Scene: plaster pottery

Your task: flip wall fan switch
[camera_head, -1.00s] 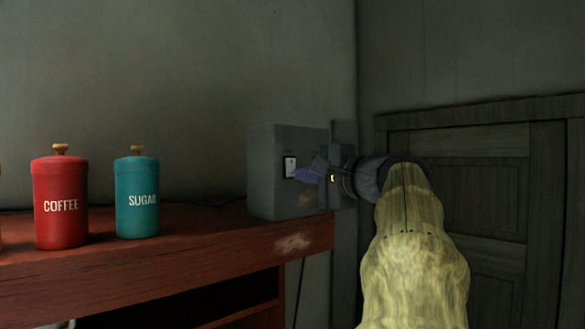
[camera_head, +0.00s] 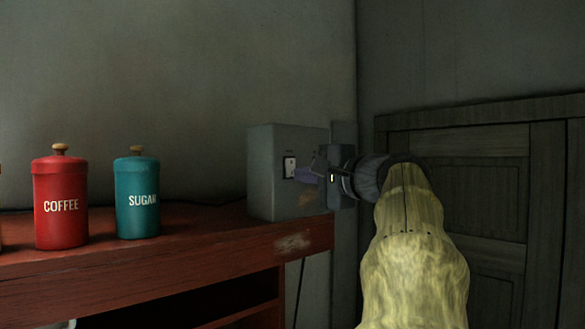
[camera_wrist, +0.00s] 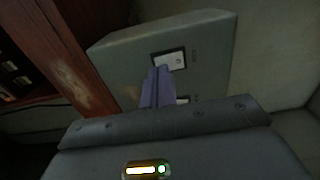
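A grey box (camera_head: 262,170) stands on the red shelf by the wall, with a small white switch (camera_head: 290,166) on its front face. In the wrist view the white switch (camera_wrist: 170,61) sits in a dark frame on the grey box (camera_wrist: 120,62). A second white piece (camera_wrist: 183,99) shows lower on the face, partly hidden by my fingers. My gripper (camera_head: 299,174) is at the front of the box, its purple fingertips by the lower edge of the switch. In the wrist view my gripper (camera_wrist: 160,70) has its fingers together, with nothing visible between them. Contact cannot be told.
A red COFFEE canister (camera_head: 60,205) and a teal SUGAR canister (camera_head: 137,200) stand on the red wooden shelf (camera_head: 200,240), left of the box. A dark panelled door (camera_head: 490,190) is behind my arm on the right.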

